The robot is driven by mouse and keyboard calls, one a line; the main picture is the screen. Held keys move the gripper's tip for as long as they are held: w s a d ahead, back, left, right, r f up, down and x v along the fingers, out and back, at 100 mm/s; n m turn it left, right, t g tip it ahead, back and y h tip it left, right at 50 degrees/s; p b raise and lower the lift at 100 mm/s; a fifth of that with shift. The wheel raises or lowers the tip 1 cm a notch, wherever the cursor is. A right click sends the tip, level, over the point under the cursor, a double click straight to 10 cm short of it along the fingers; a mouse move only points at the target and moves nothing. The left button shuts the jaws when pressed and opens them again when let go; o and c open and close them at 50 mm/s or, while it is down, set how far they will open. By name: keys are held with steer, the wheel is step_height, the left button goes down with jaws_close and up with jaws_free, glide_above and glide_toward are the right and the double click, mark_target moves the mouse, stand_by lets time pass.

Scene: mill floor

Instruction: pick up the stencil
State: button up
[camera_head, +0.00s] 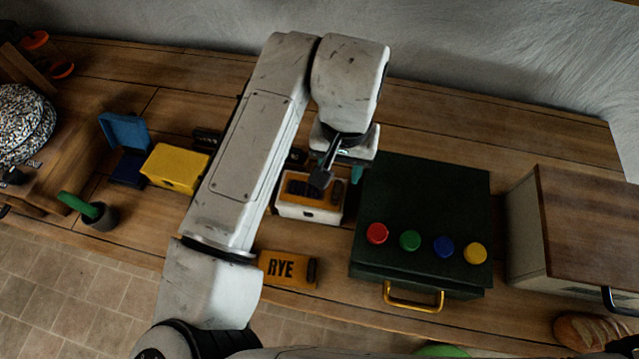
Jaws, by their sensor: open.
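A stencil (285,268) lies at the front of the wooden bench, an orange-yellow plate with black letters RYE and a dark piece at its right end. A second, similar orange plate with dark lettering (300,188), partly hidden, is at the top of a small white box (308,211); I cannot tell whether it lies on or in it. My gripper (326,177) is over this box, pointing down, open. One dark finger shows in front of the lettered plate. I cannot tell whether it touches it. My arm hides part of the bench to the left.
A dark green case (425,190) with coloured knobs and a brass handle stands close right of the white box. A yellow box (175,167) and an open blue box (125,135) stand left. A wooden-topped cabinet (590,225) is far right.

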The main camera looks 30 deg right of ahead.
mark_target(337, 190)
steer(key=shift+a+f+p, duration=0.2)
steer(key=shift+f+p, duration=0.6)
steer(key=shift+f, duration=2.6)
steer(key=shift+c, duration=0.3)
jaws_close()
